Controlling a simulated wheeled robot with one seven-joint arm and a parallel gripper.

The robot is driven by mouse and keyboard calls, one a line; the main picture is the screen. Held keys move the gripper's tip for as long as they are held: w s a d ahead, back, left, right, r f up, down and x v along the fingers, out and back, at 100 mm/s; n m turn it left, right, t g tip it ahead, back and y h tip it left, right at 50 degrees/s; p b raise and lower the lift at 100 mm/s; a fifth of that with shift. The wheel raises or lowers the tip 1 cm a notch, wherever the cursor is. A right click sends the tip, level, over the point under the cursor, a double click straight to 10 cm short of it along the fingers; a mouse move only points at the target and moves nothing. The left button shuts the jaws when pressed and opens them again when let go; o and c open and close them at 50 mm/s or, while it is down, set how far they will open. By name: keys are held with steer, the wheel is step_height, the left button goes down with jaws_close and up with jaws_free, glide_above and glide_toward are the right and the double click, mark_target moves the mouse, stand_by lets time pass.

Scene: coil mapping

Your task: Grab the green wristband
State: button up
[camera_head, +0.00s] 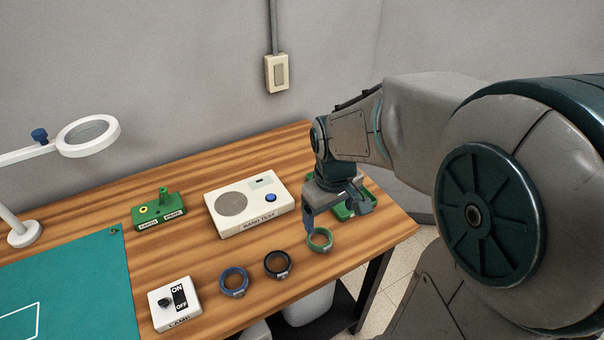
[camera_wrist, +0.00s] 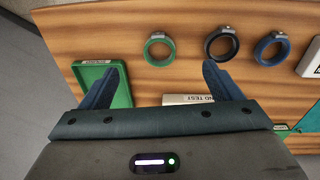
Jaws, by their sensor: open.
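The green wristband (camera_head: 320,240) lies on the wooden table near its right end, the rightmost of a row of wristbands. My gripper (camera_head: 338,212) is open and empty, just behind and above the green wristband in the head view. In the wrist view the green wristband (camera_wrist: 159,49) lies ahead of the gap between the fingers of my gripper (camera_wrist: 160,78), apart from both fingers. A black wristband (camera_head: 278,264) and a blue wristband (camera_head: 234,281) lie to its left in the head view.
A white hand test box (camera_head: 240,222) stands left of my gripper. A green tray (camera_wrist: 121,96) lies close to one finger. A lamp switch box (camera_head: 160,312), a green block (camera_head: 150,217), a teal mat (camera_head: 70,270) and a magnifier lamp (camera_head: 62,139) are further left.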

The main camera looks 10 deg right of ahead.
steer(key=w+n+g+p, duration=0.1)
steer(key=w+n+p, duration=0.1)
steer(key=w+p, duration=0.15)
steer(key=n, duration=0.1)
glide_above(318, 241)
steer(key=f, duration=0.9)
steer(key=shift+s+d+f, duration=0.2)
steer(key=shift+f, duration=0.05)
steer(key=shift+w+a+f+p, duration=0.15)
steer(key=shift+f+p, duration=0.2)
steer(key=shift+f, duration=1)
steer(key=shift+w+a+f+p, duration=0.1)
steer(key=shift+f+p, duration=0.25)
steer(key=shift+f, duration=1)
steer(key=c, duration=1.1)
